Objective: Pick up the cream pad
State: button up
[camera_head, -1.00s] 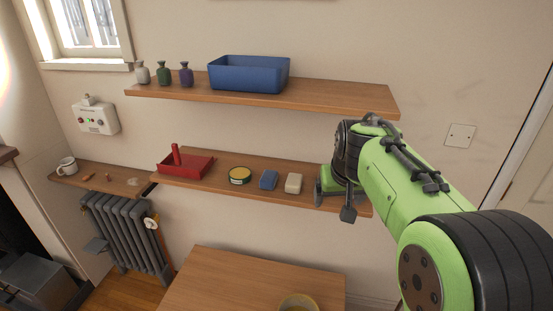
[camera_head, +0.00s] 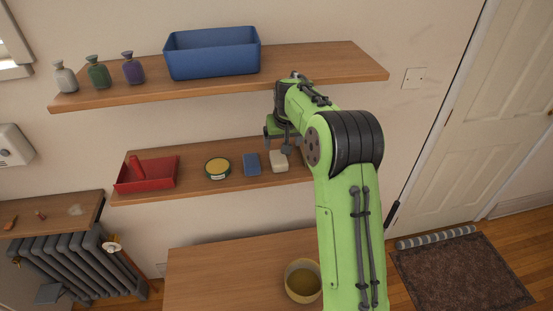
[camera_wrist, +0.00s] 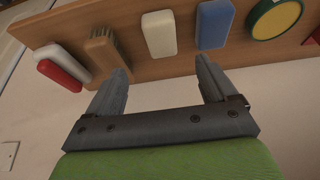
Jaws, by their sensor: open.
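The cream pad (camera_head: 279,161) lies on the lower wooden shelf, right of the blue pad (camera_head: 251,164). It also shows in the wrist view (camera_wrist: 159,34), near the top middle. My gripper (camera_head: 279,142) is just above and beside the cream pad in the head view. In the wrist view my gripper (camera_wrist: 161,70) has its two fingers spread with nothing between them, and the cream pad lies beyond the fingertips, roughly in line with the gap. It looks apart from both fingers.
On the lower shelf (camera_head: 200,189) are a yellow-topped round tin (camera_head: 217,168) and a red tray (camera_head: 147,175). The wrist view shows a brown brush (camera_wrist: 103,50) beside the cream pad. The upper shelf (camera_head: 310,66) overhangs, holding a blue bin (camera_head: 212,60) and several bottles. A bowl (camera_head: 302,281) stands below.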

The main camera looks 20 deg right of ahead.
send_over(279, 156)
jog(key=s+a, duration=0.1)
jog(key=s, duration=0.1)
notch_tip(279, 156, down, 6)
jog(key=shift+r, duration=0.25)
jog(key=p+x, duration=0.1)
jog(key=x, duration=0.4)
jog(key=shift+d+f+p, duration=0.25)
jog(key=shift+f+p, duration=0.05)
jog(key=shift+p, duration=0.1)
jog(key=shift+s, duration=0.15)
jog(key=shift+c, duration=0.9)
jog(key=c, duration=0.9)
jog(key=shift+o, duration=0.2)
jog(key=shift+r, duration=0.15)
